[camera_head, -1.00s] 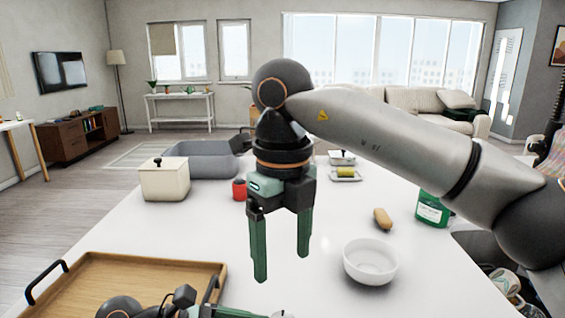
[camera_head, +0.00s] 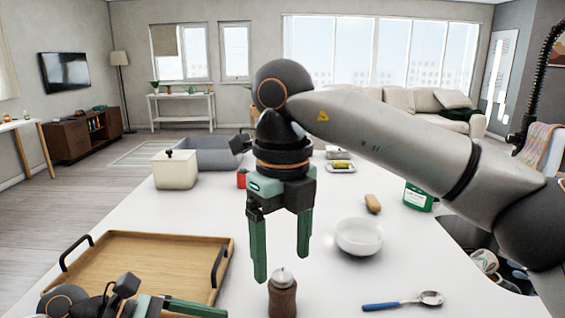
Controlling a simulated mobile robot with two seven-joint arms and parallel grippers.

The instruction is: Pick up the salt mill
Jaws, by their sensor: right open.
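The salt mill (camera_head: 283,298), a brown wooden body with a silver top, stands upright on the white counter at the bottom centre of the head view. Its base is cut off by the frame edge. My right gripper (camera_head: 282,262) points down with its two green fingers apart and nothing between them.
A white bowl (camera_head: 359,238) and a blue-handled spoon (camera_head: 402,303) lie right of the mill. A bread-like item (camera_head: 373,204), green container (camera_head: 418,197), cream canister (camera_head: 176,171) and grey basin (camera_head: 212,153) are farther back. The counter between bowl and tray is mostly clear.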

